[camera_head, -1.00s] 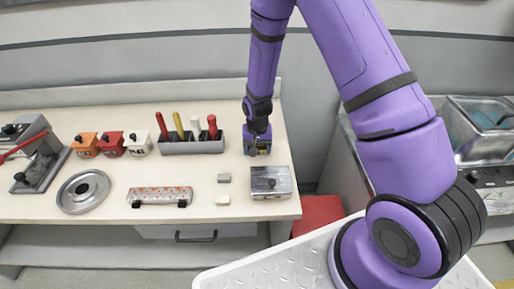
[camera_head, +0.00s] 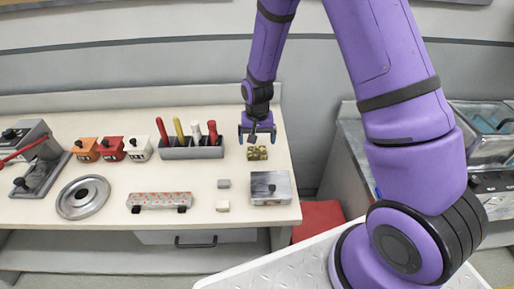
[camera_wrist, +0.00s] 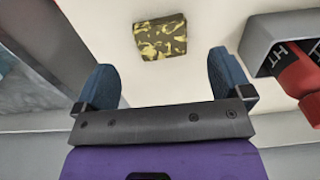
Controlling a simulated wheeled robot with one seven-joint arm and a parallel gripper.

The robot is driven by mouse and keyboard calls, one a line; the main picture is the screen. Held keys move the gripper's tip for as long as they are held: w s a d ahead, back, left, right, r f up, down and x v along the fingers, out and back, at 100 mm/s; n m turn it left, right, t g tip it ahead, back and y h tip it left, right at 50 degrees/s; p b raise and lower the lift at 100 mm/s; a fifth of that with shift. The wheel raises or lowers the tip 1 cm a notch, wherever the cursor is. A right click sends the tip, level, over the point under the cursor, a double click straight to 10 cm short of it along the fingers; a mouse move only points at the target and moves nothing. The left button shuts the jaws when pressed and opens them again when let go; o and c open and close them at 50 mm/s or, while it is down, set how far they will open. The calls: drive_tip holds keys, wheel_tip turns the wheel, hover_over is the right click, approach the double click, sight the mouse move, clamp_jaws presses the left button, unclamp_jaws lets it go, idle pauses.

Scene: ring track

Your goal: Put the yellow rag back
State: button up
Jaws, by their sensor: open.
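The yellow rag (camera_head: 257,153) appears as a small, dark-and-yellow patterned square lying flat on the pale worktop, near its right end. It also shows in the wrist view (camera_wrist: 160,37), beyond the fingertips and between their lines. My gripper (camera_head: 257,134) is open and empty, just behind and above the rag in the head view. Its two blue fingers stand wide apart in the wrist view (camera_wrist: 162,72). The rag looks clear of both fingers.
A grey holder (camera_head: 190,148) with red, yellow and white-handled tools stands left of my gripper. A metal box (camera_head: 270,187) and two small blocks sit in front of the rag. The worktop (camera_head: 235,168) is bare around the rag.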

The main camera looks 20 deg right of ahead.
drive_tip(key=shift+r, duration=2.55)
wheel_tip(320, 180, up, 12)
drive_tip(key=t, duration=0.1)
hover_over(257, 154)
drive_tip(key=s+d, duration=0.2)
drive_tip(key=s, duration=0.1)
drive_tip(key=s+d+r+n+t, duration=0.1)
drive_tip(key=s+r, duration=0.2)
drive_tip(key=r, duration=0.2)
drive_tip(key=s+d+r+n, duration=0.1)
drive_tip(key=s+r, duration=0.2)
drive_tip(key=r, duration=0.2)
drive_tip(key=s+d+r+t, duration=0.1)
drive_tip(key=s+r, duration=0.4)
drive_tip(key=s, duration=0.4)
drive_tip(key=s+d+r+n+t, duration=0.1)
drive_tip(key=s+d+r+t, duration=0.1)
drive_tip(key=s+r, duration=0.3)
drive_tip(key=s, duration=0.4)
drive_tip(key=shift+s+d+r+n, duration=0.25)
drive_tip(key=shift+s+r+n, duration=0.05)
drive_tip(key=shift+s+r, duration=0.1)
